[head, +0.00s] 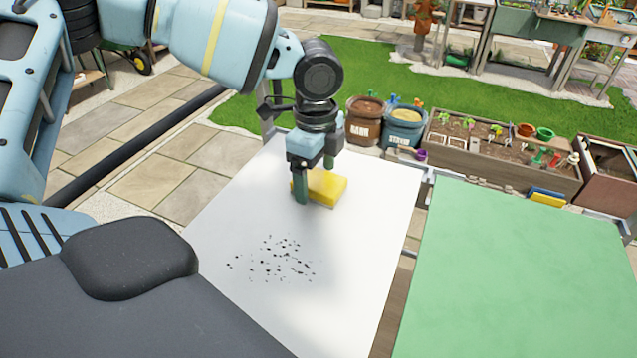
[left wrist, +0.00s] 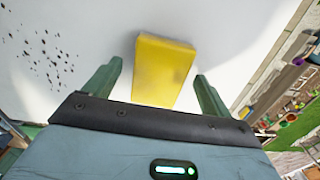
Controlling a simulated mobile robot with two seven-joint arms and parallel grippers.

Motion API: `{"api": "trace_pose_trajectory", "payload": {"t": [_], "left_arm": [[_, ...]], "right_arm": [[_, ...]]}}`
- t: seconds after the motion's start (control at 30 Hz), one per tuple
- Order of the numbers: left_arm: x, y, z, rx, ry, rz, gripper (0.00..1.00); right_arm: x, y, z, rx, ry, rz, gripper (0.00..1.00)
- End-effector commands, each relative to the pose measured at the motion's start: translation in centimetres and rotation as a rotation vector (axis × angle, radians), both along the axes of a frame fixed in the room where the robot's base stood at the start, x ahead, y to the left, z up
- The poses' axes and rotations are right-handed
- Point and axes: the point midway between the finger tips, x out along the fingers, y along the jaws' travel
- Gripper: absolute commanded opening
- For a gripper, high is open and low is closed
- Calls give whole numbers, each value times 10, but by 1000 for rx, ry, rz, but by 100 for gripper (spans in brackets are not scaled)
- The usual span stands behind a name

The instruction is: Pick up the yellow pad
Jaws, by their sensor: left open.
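The yellow pad (head: 327,187) lies on the white tabletop (head: 370,235), toward its far side. In the left wrist view the pad (left wrist: 163,70) lies between and ahead of the two green fingers, with a gap on each side. My left gripper (head: 315,183) is open, pointing down over the pad; one finger hides part of its left end in the head view. It also shows in the left wrist view (left wrist: 156,85). I cannot tell how far the fingertips are above the table. My right gripper is in neither view.
Dark specks (head: 275,262) are scattered on the white surface nearer me. A green-topped table (head: 530,275) stands to the right, past a gap. Two buckets (head: 365,120) (head: 404,127) and a planter box (head: 500,160) stand beyond the far edge.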

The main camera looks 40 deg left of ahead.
Motion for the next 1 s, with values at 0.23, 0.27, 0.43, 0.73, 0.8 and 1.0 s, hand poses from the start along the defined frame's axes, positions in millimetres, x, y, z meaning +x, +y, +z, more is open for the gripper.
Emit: {"api": "trace_pose_trajectory", "payload": {"t": [0.23, 0.27, 0.43, 0.73, 0.8, 1.0], "left_arm": [[0, 0, -2, 0, -1, 0, 84], [0, 0, -2, 0, -1, 0, 81], [0, 0, -2, 0, -1, 0, 59], [0, 0, -1, -1, -2, 0, 34], [0, 0, -1, -1, -2, 0, 34], [1, 0, 4, -1, -3, 0, 34]], "right_arm": [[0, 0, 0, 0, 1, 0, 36], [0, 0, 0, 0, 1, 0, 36], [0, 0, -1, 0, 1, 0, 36], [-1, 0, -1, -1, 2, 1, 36], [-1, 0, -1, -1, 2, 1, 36], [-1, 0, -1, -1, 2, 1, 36]]}}
